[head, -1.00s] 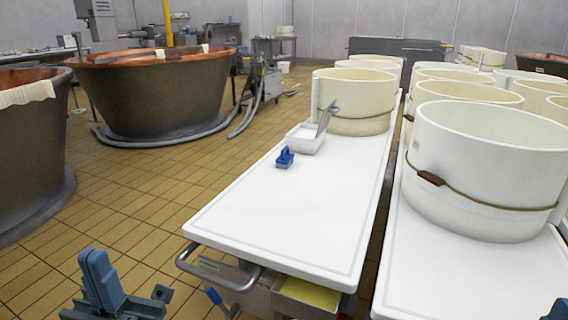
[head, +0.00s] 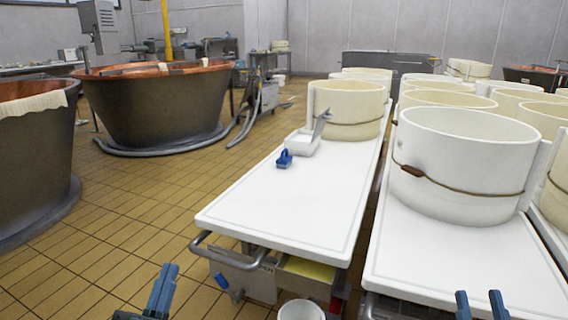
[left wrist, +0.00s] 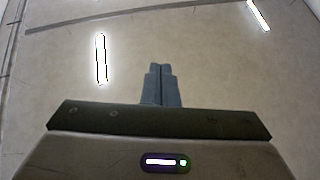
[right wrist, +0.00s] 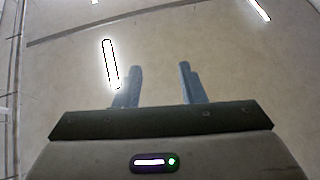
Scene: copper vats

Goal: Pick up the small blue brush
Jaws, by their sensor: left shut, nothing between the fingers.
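The small blue brush (head: 284,158) sits on the white table top (head: 290,205), toward its far left edge, in front of a white tray (head: 303,142). My left gripper (head: 162,290) is low at the bottom of the head view, left of the table and well short of the brush. Its fingers are together and empty, as the left wrist view (left wrist: 161,85) also shows. My right gripper (head: 482,306) is at the bottom right, far from the brush. Its fingers are apart with nothing between them in the right wrist view (right wrist: 158,85).
Cream tubs (head: 347,108) stand behind the tray, and more (head: 465,165) fill the table to the right. Copper vats (head: 155,105) stand at the left. A metal handle (head: 225,257) juts from the near table end. Tiled floor (head: 130,220) is clear left of the table.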

